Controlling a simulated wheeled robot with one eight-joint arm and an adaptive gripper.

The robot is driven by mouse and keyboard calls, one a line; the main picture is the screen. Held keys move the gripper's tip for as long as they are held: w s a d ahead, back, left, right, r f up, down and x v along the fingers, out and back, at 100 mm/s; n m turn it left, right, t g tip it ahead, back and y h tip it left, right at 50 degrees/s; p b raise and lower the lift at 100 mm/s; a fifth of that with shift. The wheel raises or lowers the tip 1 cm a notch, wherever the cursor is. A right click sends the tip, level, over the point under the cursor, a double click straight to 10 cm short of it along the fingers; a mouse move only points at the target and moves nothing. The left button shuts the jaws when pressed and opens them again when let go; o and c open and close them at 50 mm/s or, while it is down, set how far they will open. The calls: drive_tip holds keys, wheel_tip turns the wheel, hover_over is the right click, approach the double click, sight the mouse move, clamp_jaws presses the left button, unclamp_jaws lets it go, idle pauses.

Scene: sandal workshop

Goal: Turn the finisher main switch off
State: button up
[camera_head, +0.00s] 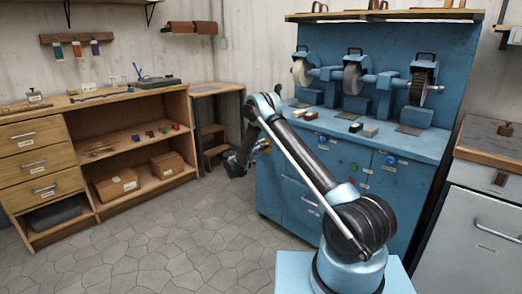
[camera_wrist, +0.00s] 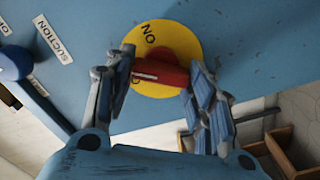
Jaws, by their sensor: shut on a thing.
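The finisher (camera_head: 415,210) is the blue cabinet with several grinding and brush wheels at the right of the head view. In the wrist view its main switch is a red handle (camera_wrist: 160,74) on a round yellow plate (camera_wrist: 184,40). The letters "ON" show on the plate's upper left part. The handle lies nearly crosswise in the picture, slightly tilted. My gripper (camera_wrist: 163,70) has one finger at each end of the handle and is shut on it. In the head view my gripper is at the cabinet's left end, partly hidden by my arm. Part of the plate is hidden by the fingers.
A blue knob (camera_wrist: 13,63) and a "SUCTION" label (camera_wrist: 53,40) are beside the switch. A wooden workbench (camera_head: 150,99) with drawers stands at the left. A small wooden stand (camera_head: 215,87) is in the corner. The tiled floor (camera_head: 165,240) between is clear.

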drive_tip(key=n, duration=0.6)
drive_tip(key=shift+a+f+n, duration=0.15)
drive_tip(key=shift+a+n, duration=0.05)
drive_tip(key=shift+n, duration=0.1)
idle(0.3)
drive_tip(key=o, duration=1.1)
drive_tip(key=shift+c, duration=0.2)
drive_tip(key=v, duration=1.2)
drive_tip(key=shift+f, duration=0.15)
